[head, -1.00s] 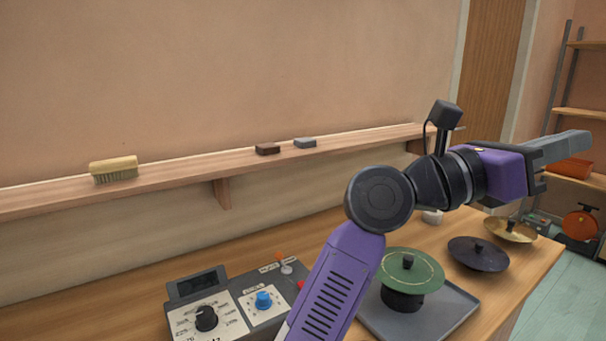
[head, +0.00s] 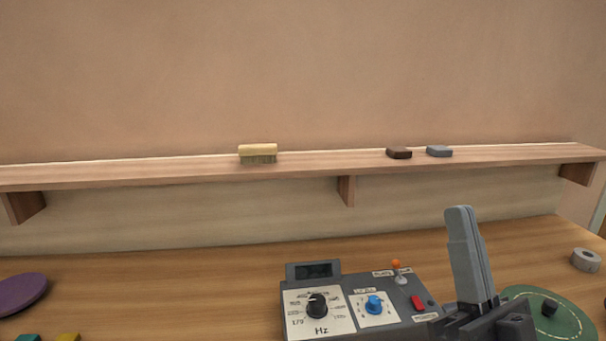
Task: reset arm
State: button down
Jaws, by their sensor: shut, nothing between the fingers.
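My gripper (head: 461,212) stands upright at the lower right of the head view. Its grey fingers point up and are pressed together with nothing between them. It is in front of the right end of the grey control box (head: 300,320). The box has a black knob marked Hz, a blue knob, a red switch and a small orange-tipped lever. The green disc (head: 570,322) is just right of my gripper and partly hidden by it. The rest of my arm is below the picture.
A wall shelf (head: 200,174) holds a brush (head: 258,153), a dark brown block (head: 399,153) and a grey-blue block (head: 439,151). A grey roll (head: 586,260) sits at the bench's right. A purple disc (head: 20,293) lies at the left. The bench between disc and box is mostly clear.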

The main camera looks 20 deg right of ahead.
jog(key=s+a+f+n+g+y, duration=0.2)
jog(key=s+f+g, duration=0.1)
jog(key=f, duration=0.6)
jog(key=s+a+f+n+g+y, duration=0.1)
jog(key=s+a+f+n+g, duration=0.1)
jog(key=f, duration=0.7)
jog(key=s+a+f+n+g+y, duration=0.2)
jog(key=s+a+f+g, duration=0.2)
jog(key=f, duration=0.6)
jog(key=shift+s+g+y, duration=0.3)
jog(key=shift+g, duration=0.4)
jog(key=s+a+f+m+g, duration=0.1)
jog(key=s+f+g, duration=0.2)
jog(key=s+f, duration=0.3)
jog(key=s, duration=0.4)
jog(key=shift+a+f+g, duration=0.15)
jog(key=shift+a+g, duration=0.05)
jog(key=shift+g, duration=0.1)
